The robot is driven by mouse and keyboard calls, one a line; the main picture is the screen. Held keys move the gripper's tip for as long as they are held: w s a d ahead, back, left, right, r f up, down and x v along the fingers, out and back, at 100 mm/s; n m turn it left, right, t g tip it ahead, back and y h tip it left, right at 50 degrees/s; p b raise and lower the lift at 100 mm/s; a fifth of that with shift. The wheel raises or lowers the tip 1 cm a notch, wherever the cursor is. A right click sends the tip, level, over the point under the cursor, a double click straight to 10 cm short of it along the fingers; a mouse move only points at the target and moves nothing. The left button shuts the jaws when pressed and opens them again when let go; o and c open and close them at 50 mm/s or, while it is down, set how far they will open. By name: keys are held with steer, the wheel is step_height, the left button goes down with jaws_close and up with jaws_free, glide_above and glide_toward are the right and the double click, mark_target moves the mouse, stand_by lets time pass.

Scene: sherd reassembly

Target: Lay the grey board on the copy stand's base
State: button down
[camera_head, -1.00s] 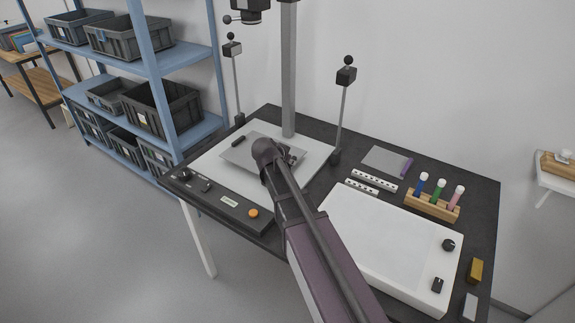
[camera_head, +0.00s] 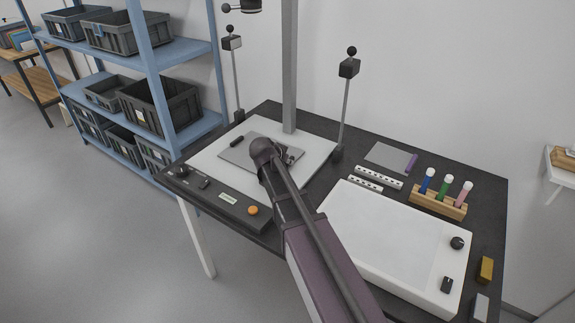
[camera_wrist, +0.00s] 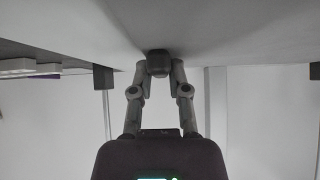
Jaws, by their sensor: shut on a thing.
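The grey board (camera_head: 238,153) is a flat thin plate over the white base (camera_head: 213,172) of the copy stand. It looks flat on the base or very close above it; I cannot tell whether it touches everywhere. My gripper (camera_wrist: 158,63) is shut on a dark knob (camera_wrist: 158,56), seen in the wrist view, which appears to be the board's handle. In the head view my wrist and arm cover the board's right part and most of the gripper. A small black piece (camera_head: 237,141) lies near the board's back left edge.
The stand's column (camera_head: 289,80) rises behind the base, with lamp posts (camera_head: 343,115) at both sides. A control panel (camera_head: 218,196) lines the front. Right are a white light box (camera_head: 390,235), white strips (camera_head: 378,176) and a rack of tubes (camera_head: 437,202).

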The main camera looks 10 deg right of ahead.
steer(key=shift+f, duration=0.15)
steer(key=c, duration=0.6)
jaws_free()
steer(key=shift+p+v, duration=0.75)
steer(key=shift+v, duration=0.2)
steer(key=p+v, duration=0.5)
steer(key=v, duration=0.2)
steer(key=shift+s+a+r, duration=0.1)
steer(key=shift+s+r, duration=0.05)
steer(key=shift+r, duration=0.25)
steer(key=shift+p+v, duration=1.05)
steer(key=shift+v, duration=0.15)
steer(key=shift+s+f, duration=0.1)
steer(key=shift+f, duration=0.05)
